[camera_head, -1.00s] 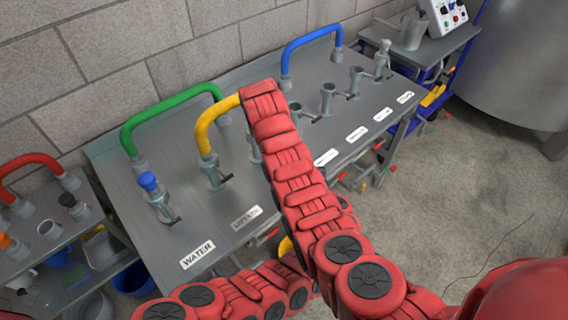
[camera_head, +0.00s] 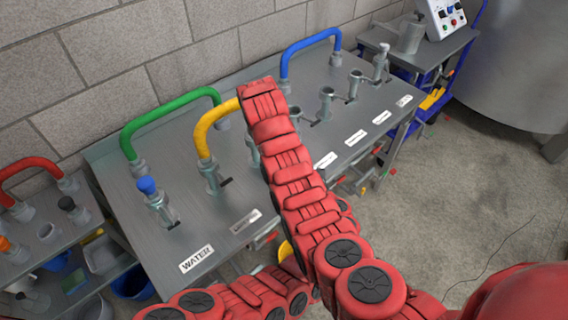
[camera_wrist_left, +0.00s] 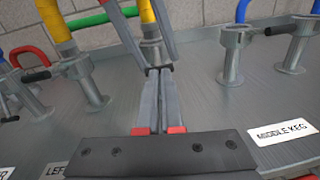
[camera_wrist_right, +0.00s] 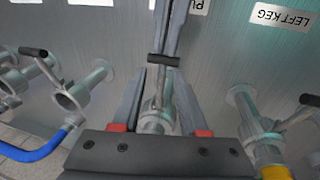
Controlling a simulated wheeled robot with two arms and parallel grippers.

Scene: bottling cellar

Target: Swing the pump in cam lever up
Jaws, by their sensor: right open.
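The pump in fitting (camera_wrist_right: 155,118) is a grey upright coupling with a cam lever (camera_wrist_right: 160,88) ending in a black cross handle (camera_wrist_right: 163,60). The lever points out toward the labels. My left gripper (camera_wrist_left: 160,75) is closed to a narrow gap, its fingertips at this handle; it seems to hold the lever, though the contact is partly hidden. My right gripper (camera_wrist_right: 158,90) is open, one finger on each side of the fitting. Its fingers also show at the top of the left wrist view. In the head view my red-sleeved arm hides both grippers and most of this fitting.
A yellow hose (camera_head: 204,135) rises from the left keg coupling (camera_head: 211,178) close by. Green (camera_head: 165,108) and blue (camera_head: 308,42) hoses arch over the grey bench (camera_head: 185,218). Other couplings with levers stand on both sides. A side shelf with a red hose (camera_head: 28,162) is at left.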

